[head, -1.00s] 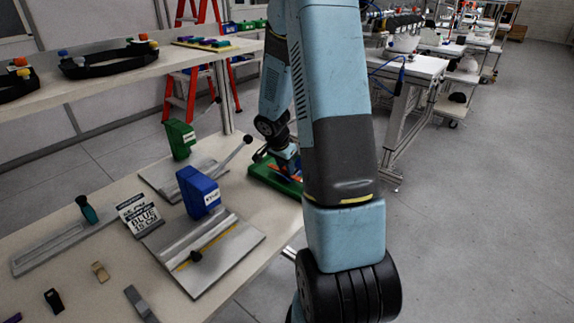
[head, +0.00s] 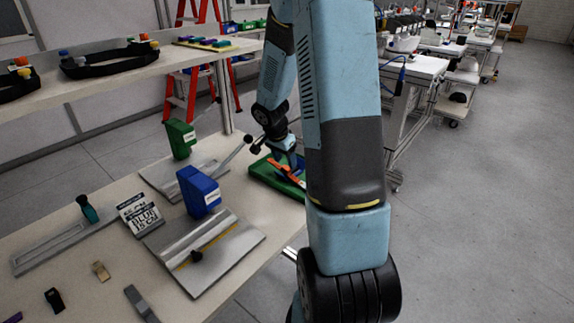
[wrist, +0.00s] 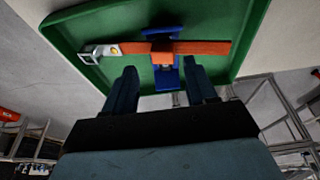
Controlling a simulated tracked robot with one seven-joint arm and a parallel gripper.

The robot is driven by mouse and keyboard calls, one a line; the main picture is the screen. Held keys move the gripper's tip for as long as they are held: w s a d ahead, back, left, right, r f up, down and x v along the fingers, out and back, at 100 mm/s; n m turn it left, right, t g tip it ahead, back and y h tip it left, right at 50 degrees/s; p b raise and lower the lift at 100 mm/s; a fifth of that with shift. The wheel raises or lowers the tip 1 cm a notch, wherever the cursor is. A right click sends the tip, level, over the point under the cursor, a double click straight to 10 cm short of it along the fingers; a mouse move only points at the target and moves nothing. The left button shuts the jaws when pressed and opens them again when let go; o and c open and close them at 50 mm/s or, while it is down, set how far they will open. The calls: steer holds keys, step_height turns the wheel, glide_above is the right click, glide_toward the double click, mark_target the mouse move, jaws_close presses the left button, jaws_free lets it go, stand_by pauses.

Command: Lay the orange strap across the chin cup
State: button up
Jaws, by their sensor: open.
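In the wrist view the orange strap (wrist: 205,48) lies crosswise over a blue piece (wrist: 164,78) in the green tray (wrist: 100,22). The blue piece shows above and below the strap; I cannot tell for certain that it is the chin cup. A light metal buckle or clip (wrist: 100,52) is at the strap's left end. My gripper (wrist: 159,68) is open, its fingers apart and empty, just short of the strap. In the head view the strap (head: 279,170) shows in the green tray (head: 262,174) at the table's far right, partly hidden by my arm.
A lever with a dark knob (head: 248,139) reaches close to my gripper. A label card (head: 140,213) and small parts lie nearer.

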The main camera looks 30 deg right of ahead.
steer(key=s+a+r+n+t, duration=0.1)
steer(key=s+a+r+n, duration=0.2)
steer(key=s+a+r, duration=0.55)
steer(key=s+a+r+n+t, duration=0.1)
steer(key=s+a+r+n, duration=0.25)
steer(key=r, duration=1.05)
steer(key=s+a+r+n+t+y, duration=0.1)
steer(key=s+a+r+n, duration=0.1)
steer(key=s, duration=0.4)
steer(key=s+a+r+n+t+y, duration=0.1)
steer(key=s+a+r+n+y, duration=0.1)
steer(key=s+n, duration=0.3)
steer(key=shift+s+a+r, duration=0.55)
steer(key=shift+s+a, duration=0.1)
steer(key=shift+s, duration=0.55)
steer(key=shift+n, duration=0.25)
